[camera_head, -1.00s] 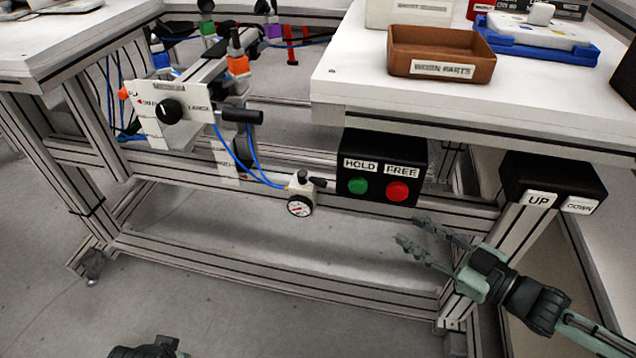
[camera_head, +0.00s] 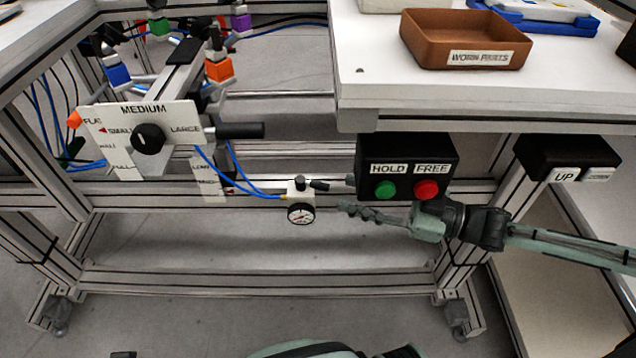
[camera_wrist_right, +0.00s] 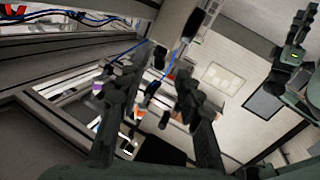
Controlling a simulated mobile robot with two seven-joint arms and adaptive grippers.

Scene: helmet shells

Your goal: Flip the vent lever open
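The gauge block (camera_head: 301,200) is a small white body with a round dial on the lower rail, in the head view. A short black lever (camera_head: 319,186) sticks out to its right, roughly level; I take it to be the vent lever. My right gripper (camera_head: 343,208) comes in from the right, its fingertips just below and right of the lever; contact cannot be told. In the right wrist view its two fingers (camera_wrist_right: 163,80) stand apart with nothing clearly between them. A grey-green gripper-like part (camera_wrist_right: 295,50) at the upper right there may be my left one; its opening is unclear.
The black box (camera_head: 407,153) with green HOLD and red FREE buttons hangs just above my right gripper. An UP/DOWN box (camera_head: 566,157) is at its right. A selector plate (camera_head: 143,125) and blue hoses stand to the left.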

